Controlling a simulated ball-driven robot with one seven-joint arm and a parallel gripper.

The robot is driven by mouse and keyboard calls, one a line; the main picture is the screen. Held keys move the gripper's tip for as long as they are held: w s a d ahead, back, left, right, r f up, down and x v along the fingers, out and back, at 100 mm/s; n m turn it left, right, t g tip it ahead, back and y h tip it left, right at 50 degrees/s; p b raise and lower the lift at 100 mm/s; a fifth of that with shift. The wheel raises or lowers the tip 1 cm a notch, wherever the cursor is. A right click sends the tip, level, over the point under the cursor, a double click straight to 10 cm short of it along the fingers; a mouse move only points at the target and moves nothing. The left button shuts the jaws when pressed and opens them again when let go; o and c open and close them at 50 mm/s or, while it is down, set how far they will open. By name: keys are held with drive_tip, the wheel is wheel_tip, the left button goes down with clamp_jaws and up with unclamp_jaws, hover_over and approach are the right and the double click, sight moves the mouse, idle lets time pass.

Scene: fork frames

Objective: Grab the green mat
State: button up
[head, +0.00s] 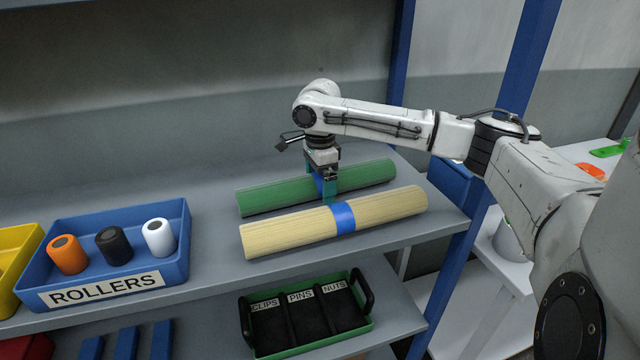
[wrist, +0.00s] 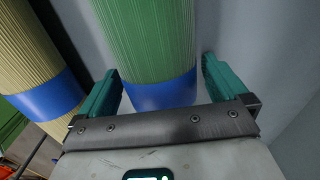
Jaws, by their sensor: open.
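The green mat (head: 275,194) is a rolled cylinder with a blue band, lying on the shelf behind a similar cream roll. My gripper (head: 325,190) is above the green mat at its blue band, pointing down. In the wrist view the green mat (wrist: 146,40) lies between the two teal fingers of my gripper (wrist: 160,88), with one finger on each side. The fingers are open, and gaps show between them and the roll. The blue band is partly hidden by the gripper body.
The cream roll (head: 290,233) with a blue band lies close in front; it also shows in the wrist view (wrist: 30,50). A blue rollers tray (head: 105,285) stands left. A blue shelf post (head: 462,265) is at right. A green-edged tray (head: 305,345) sits on the lower shelf.

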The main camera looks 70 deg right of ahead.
drive_tip(key=shift+r, duration=0.1)
drive_tip(key=c, duration=1.4)
